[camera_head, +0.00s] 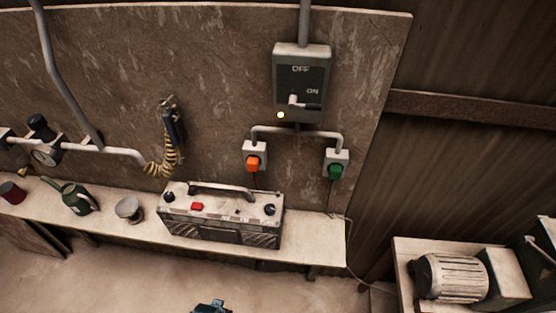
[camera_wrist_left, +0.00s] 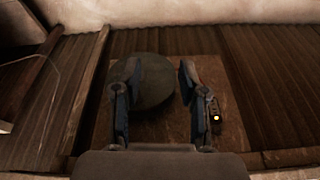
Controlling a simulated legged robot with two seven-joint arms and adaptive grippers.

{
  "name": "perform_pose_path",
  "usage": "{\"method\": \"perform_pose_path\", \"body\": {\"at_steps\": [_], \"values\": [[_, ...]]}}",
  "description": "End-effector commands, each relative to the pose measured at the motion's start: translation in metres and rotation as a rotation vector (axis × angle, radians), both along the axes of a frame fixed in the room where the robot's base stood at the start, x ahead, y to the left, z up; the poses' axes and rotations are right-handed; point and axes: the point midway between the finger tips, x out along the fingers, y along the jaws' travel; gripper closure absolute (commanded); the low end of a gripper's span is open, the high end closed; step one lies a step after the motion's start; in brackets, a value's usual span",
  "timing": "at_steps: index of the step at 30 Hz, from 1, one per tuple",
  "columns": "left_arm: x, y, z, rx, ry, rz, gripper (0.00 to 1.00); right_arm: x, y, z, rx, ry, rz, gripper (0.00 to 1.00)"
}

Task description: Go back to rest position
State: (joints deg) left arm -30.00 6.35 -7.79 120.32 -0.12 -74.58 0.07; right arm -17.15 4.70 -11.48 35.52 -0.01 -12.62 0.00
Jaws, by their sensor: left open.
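My left gripper (camera_wrist_left: 158,72) shows in the left wrist view with its two dark fingers wide apart. Nothing is held between them. Behind the fingers are a dark round disc (camera_wrist_left: 155,82) and a brown panel (camera_wrist_left: 180,125), apart from the gripper as far as I can see. In the head view, only a small dark-blue piece of my own arm or gripper shows at the bottom edge; which side it belongs to cannot be told. My right gripper cannot be made out.
A wall board carries a switch box (camera_head: 301,75) with its lever near ON, an orange button (camera_head: 253,163) and a green button (camera_head: 335,171). A radio (camera_head: 222,215), a cup (camera_head: 130,209) and a green can (camera_head: 76,198) stand on the shelf (camera_head: 315,225). A motor (camera_head: 452,278) sits at right.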

Motion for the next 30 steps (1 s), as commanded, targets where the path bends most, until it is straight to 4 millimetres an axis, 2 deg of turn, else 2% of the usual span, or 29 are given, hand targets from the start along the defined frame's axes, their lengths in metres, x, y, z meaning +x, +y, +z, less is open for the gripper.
{"method": "perform_pose_path", "body": {"at_steps": [1,5,8,9,12,15,18,22,25,30], "values": [[-0.002,0.000,-0.024,0.001,0.015,-0.002,0.58,0.000,0.000,-0.001,0.000,0.000,0.000,0.60],[-0.012,0.000,-0.091,0.002,0.042,-0.007,0.58,0.000,0.000,-0.004,0.000,0.000,0.000,0.60],[-0.034,0.003,-0.153,0.006,0.071,-0.012,0.58,0.000,0.001,-0.006,0.001,0.000,0.000,0.60],[-0.045,0.004,-0.178,0.007,0.082,-0.015,0.58,0.000,0.001,-0.007,0.001,0.000,0.000,0.60],[-0.082,0.010,-0.233,0.010,0.111,-0.022,0.58,-0.001,0.001,-0.009,0.001,0.000,-0.001,0.60],[-0.123,0.017,-0.275,0.013,0.135,-0.028,0.58,-0.001,0.002,-0.011,0.002,0.001,-0.001,0.60],[-0.161,0.024,-0.302,0.017,0.154,-0.033,0.58,-0.001,0.003,-0.012,0.003,0.001,-0.002,0.60],[-0.195,0.030,-0.318,0.020,0.169,-0.037,0.58,-0.001,0.004,-0.013,0.005,0.001,-0.002,0.60],[-0.207,0.033,-0.323,0.020,0.172,-0.039,0.58,-0.001,0.004,-0.014,0.005,0.001,-0.003,0.60],[-0.210,0.034,-0.324,0.020,0.173,-0.039,0.58,-0.001,0.004,-0.014,0.005,0.001,-0.003,0.60]]}}
